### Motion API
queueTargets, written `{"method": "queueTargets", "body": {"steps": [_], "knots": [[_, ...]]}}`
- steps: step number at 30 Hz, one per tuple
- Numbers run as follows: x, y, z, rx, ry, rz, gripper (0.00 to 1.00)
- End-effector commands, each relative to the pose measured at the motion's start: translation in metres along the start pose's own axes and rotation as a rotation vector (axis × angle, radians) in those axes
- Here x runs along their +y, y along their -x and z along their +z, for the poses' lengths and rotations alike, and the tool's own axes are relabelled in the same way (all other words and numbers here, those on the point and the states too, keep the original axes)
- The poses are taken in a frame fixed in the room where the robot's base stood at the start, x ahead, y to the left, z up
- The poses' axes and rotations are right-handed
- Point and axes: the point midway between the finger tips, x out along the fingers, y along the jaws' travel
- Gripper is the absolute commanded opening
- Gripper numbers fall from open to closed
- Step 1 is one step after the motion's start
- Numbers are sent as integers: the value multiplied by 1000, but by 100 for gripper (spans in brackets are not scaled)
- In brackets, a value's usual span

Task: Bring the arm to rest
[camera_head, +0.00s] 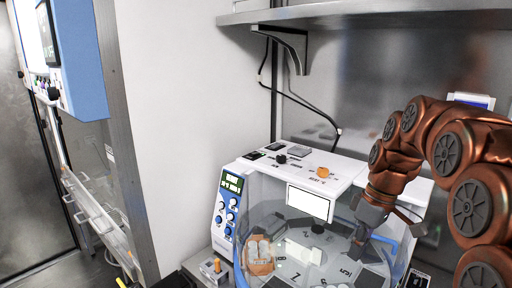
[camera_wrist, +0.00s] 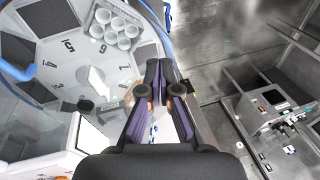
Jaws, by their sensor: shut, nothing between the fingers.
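My copper-coloured arm (camera_head: 402,158) comes in from the right in the head view and bends down over a white lab machine with a clear rounded cover. My gripper (camera_head: 358,250) points down in front of the machine's right part. In the wrist view my gripper (camera_wrist: 158,68) is shut, with its dark fingers together and nothing seen between them. The machine's numbered carousel (camera_wrist: 75,60) lies to the left of the fingers in that view. Whether the fingers touch the cover cannot be told.
The machine's control panel (camera_head: 229,205) is at its left front. A metal shelf (camera_head: 370,17) hangs above. A blue wall device (camera_head: 82,70) is at the upper left. A tray with white cups (camera_wrist: 117,27) sits on the carousel. Grey equipment (camera_wrist: 275,100) lies to the right in the wrist view.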

Motion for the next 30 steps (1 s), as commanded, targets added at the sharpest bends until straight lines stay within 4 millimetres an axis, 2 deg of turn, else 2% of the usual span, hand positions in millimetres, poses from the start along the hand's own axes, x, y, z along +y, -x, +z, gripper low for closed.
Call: {"method": "queueTargets", "body": {"steps": [1, 6, 11, 18, 24, 30], "knots": [[-14, -4, 6, -12, -31, 3, 0], [-54, -20, 29, -51, -159, 18, 0], [-88, -38, 56, -83, -278, 44, 0], [-134, -68, 102, -126, -458, 93, 0], [-166, -96, 146, -150, -604, 142, 0], [-185, -118, 178, -162, -710, 177, 0]]}}
